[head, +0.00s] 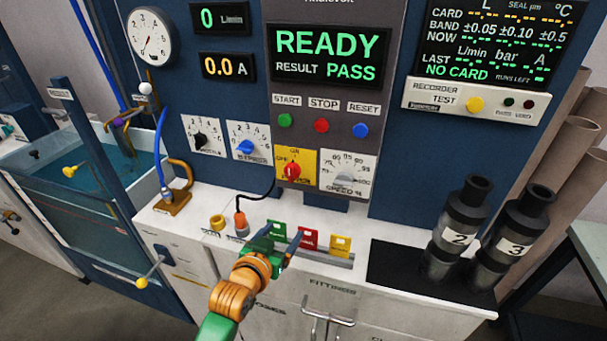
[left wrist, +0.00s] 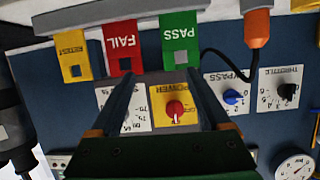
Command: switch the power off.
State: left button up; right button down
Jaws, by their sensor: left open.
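In the left wrist view the red knob (left wrist: 175,109) shows upside down, between the fingers. The display (head: 325,55) above is lit and reads READY and RESULT PASS. My left gripper (head: 280,238) is open and empty, in front of and below the switch, near the coloured tags; its fingers (left wrist: 164,75) do not touch the knob. My right gripper is in neither view.
Green, red and yellow tags (head: 340,244) stand in a rail on the counter. The speed dial (head: 347,175) is right of the switch, the bypass dial (head: 246,143) left. Numbered black pumps (head: 460,230) stand at right.

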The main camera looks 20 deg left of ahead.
aim_at(289, 172)
pick_arm(q)
jog(key=w+r+t, duration=0.1)
jog(key=r, duration=0.2)
jog(key=w+a+r+t, duration=0.1)
jog(key=w+r, duration=0.1)
jog(key=r, duration=0.1)
jog(key=w+r+t, duration=0.2)
jog(key=r, duration=0.1)
jog(key=shift+w+a+r+n, duration=0.1)
jog(key=shift+a+r+n, duration=0.15)
jog(key=shift+a+n, duration=0.1)
jog(key=w, duration=0.6)
jog(key=shift+w+d, duration=0.25)
jog(key=shift+w, duration=0.15)
grip_shut()
